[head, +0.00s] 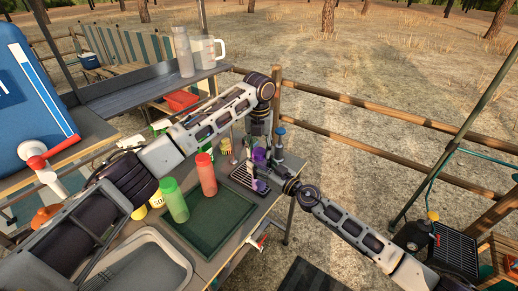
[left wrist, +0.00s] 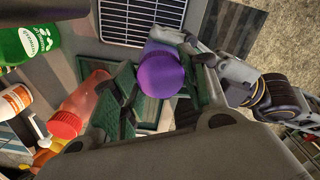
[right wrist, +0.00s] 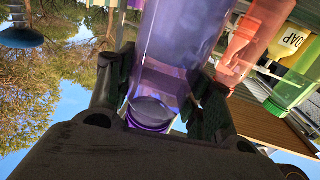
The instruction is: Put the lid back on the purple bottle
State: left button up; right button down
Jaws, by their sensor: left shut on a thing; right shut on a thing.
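The purple lid (left wrist: 160,76) is between the fingers of my left gripper (left wrist: 165,95), which is shut on it. In the head view the lid (head: 259,154) is above the black rack. The translucent purple bottle (right wrist: 180,45) is between the fingers of my right gripper (right wrist: 165,95), which is shut on it. In the head view the bottle (head: 262,186) is mostly hidden by my grippers. The lid is close over the bottle; I cannot tell whether they touch.
A black rack (head: 240,177) lies beneath my grippers. A grey basin (head: 140,262) is at the front.

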pick_arm(q)
jog(key=shift+m, duration=2.2)
jog(key=o, duration=0.7)
jog(key=shift+c, duration=0.2)
jog(key=shift+r, duration=0.1)
jog(key=shift+r, duration=2.15)
jog(key=shift+c, duration=0.5)
